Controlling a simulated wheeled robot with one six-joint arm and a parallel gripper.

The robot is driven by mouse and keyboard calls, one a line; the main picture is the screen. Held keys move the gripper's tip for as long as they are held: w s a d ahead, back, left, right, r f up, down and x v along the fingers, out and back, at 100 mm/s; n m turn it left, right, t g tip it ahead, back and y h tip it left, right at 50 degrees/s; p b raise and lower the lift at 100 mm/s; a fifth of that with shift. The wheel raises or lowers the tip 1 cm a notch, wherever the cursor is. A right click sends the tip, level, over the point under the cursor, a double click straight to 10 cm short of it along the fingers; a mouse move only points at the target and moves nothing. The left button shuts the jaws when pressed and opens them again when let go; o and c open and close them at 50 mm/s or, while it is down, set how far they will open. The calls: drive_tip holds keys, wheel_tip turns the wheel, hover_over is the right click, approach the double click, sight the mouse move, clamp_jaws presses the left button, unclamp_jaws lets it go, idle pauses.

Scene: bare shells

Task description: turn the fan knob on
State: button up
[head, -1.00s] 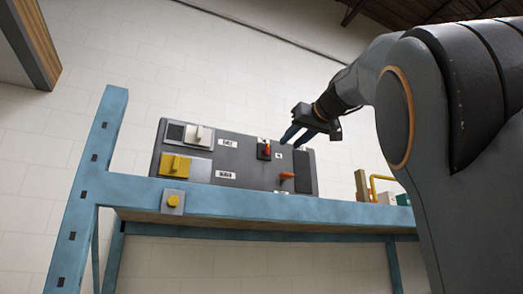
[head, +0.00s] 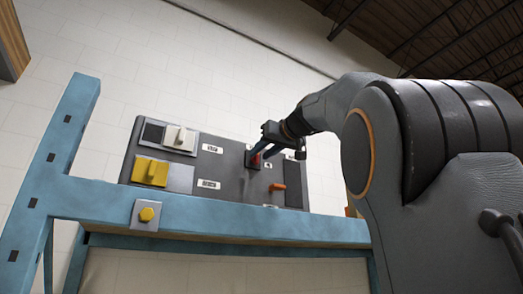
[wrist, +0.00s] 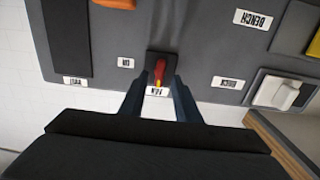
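The fan knob (wrist: 160,72) is a small red knob with a yellow mark, on a dark square plate in the grey panel (wrist: 200,40). A partly hidden label that seems to read FAN lies beside it. My gripper (wrist: 158,90) has its two blue fingers apart, one on each side of the knob in the wrist view. A gap shows between each finger and the knob, and I cannot tell any contact. In the head view my gripper (head: 256,156) is at the panel, and its fingers partly cover the red knob.
The panel also bears an orange handle (head: 277,187), a white switch (head: 180,138) and a yellow switch (head: 151,172). It stands on a blue frame (head: 230,224), with a yellow button (head: 146,214) on the front beam. A pale wall is behind.

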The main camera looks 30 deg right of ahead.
drive_tip(key=shift+w+p, duration=0.35)
drive_tip(key=shift+w, duration=0.7)
